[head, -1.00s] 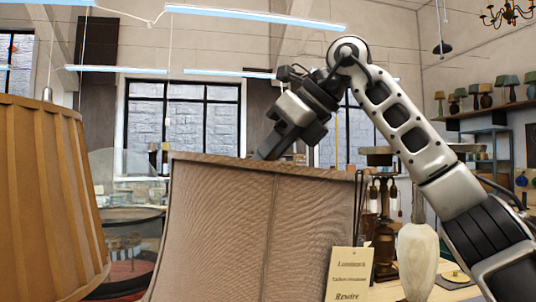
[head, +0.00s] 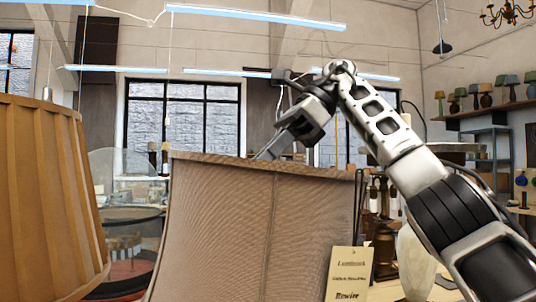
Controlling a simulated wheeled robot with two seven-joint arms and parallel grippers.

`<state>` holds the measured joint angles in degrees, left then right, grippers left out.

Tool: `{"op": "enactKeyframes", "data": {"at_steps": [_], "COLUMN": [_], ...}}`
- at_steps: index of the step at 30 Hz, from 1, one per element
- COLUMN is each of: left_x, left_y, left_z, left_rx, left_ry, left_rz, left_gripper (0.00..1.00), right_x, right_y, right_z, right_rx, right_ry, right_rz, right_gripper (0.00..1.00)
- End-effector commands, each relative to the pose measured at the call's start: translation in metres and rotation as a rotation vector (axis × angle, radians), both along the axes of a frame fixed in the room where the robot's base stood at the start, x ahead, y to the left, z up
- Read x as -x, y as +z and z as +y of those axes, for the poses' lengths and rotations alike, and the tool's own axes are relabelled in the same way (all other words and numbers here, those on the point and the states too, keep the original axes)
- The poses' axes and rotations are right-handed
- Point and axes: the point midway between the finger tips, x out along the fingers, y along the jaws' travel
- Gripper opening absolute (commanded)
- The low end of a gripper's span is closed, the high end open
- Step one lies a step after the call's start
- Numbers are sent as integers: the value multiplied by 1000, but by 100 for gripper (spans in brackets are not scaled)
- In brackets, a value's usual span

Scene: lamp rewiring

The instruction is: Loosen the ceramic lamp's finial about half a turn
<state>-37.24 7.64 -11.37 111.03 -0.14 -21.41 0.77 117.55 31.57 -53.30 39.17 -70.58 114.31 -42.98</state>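A large tan fabric lampshade (head: 260,235) fills the middle of the head view, with a paper tag (head: 348,275) reading "Rewire" at its lower right. Its base and finial are hidden, so I cannot tell from here whether it is the ceramic lamp's shade. My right arm comes in from the right and bends down over the shade. The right gripper (head: 272,148) points down and left at the shade's top rim. Its tips are hidden behind the rim, so its opening and any contact cannot be seen. My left gripper is out of view.
A pleated orange-brown shade (head: 45,200) stands close at the left. A pale vase-shaped body (head: 414,264) is partly behind my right arm. A shelf of small lamps (head: 490,108) is on the right wall.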

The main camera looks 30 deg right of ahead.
Motion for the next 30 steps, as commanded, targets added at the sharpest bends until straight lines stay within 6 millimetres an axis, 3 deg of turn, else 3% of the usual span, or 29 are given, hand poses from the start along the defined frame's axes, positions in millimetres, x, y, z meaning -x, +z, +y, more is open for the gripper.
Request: {"op": "enactKeyframes", "data": {"at_steps": [16, 17, 19, 30], "left_x": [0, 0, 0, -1], "left_y": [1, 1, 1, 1], "left_z": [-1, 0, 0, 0], "left_rx": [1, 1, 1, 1], "left_ry": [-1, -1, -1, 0], "left_rz": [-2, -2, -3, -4], "left_gripper": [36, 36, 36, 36], "right_x": [0, 0, 0, 0], "right_y": [0, 0, 0, 0], "right_z": [0, 0, 0, 0], "right_rx": [2, 2, 1, 1], "right_ry": [27, 27, 26, 26], "right_rz": [-1, -1, -2, 0], "right_gripper": [0, 26, 45, 45]}}
